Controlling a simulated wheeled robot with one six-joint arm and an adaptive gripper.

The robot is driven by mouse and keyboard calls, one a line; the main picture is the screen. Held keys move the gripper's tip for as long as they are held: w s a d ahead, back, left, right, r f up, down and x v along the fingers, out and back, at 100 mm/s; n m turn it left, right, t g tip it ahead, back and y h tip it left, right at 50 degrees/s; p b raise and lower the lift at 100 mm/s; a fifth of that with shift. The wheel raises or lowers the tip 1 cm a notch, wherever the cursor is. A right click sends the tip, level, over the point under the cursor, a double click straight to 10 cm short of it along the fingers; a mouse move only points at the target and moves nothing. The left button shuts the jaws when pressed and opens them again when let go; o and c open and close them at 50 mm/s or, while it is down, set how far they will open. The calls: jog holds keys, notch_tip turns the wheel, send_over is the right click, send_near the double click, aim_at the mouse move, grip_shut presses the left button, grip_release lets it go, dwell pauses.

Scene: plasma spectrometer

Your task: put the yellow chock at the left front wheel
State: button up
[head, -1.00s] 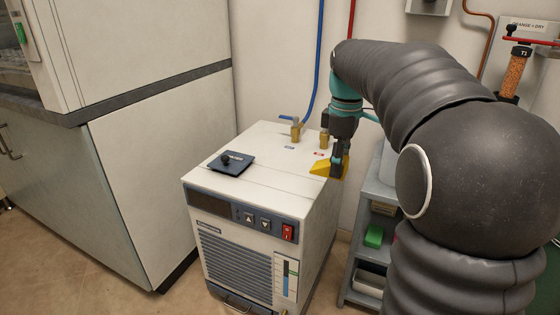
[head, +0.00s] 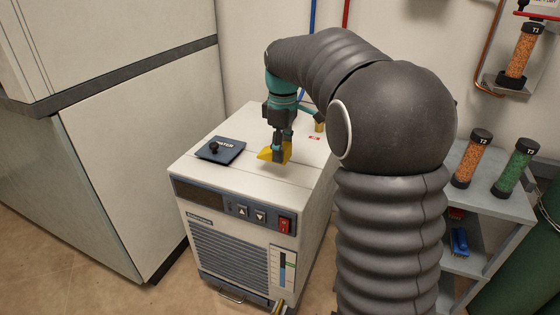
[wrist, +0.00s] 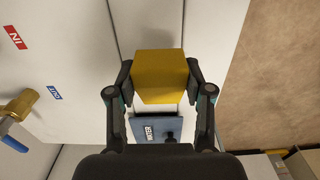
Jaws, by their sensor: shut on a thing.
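My gripper (head: 279,150) is shut on the yellow chock (head: 268,155), above the white top of the chiller (head: 190,171). The wrist view shows the yellow chock (wrist: 160,74) between both fingers of my gripper (wrist: 160,85). I cannot tell how small the gap is between chock and top. The chock is just right of the dark blue water lid (head: 221,150), which also shows in the wrist view (wrist: 150,126). The chiller's left front wheel is not visible in either view.
A tall white cabinet (head: 120,165) stands left of the chiller, with bare floor (head: 205,285) between them. Brass fittings (wrist: 18,106) rise from the chiller's back. A grey shelf (head: 500,208) with orange and green tubes stands at the right. My arm hides part of the right side.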

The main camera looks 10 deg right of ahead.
jog(key=shift+w+a+f, duration=0.1)
jog(key=shift+a+f, duration=0.15)
jog(key=shift+f, duration=1.9)
jog(key=shift+f, duration=0.15)
jog(key=o, duration=1.2)
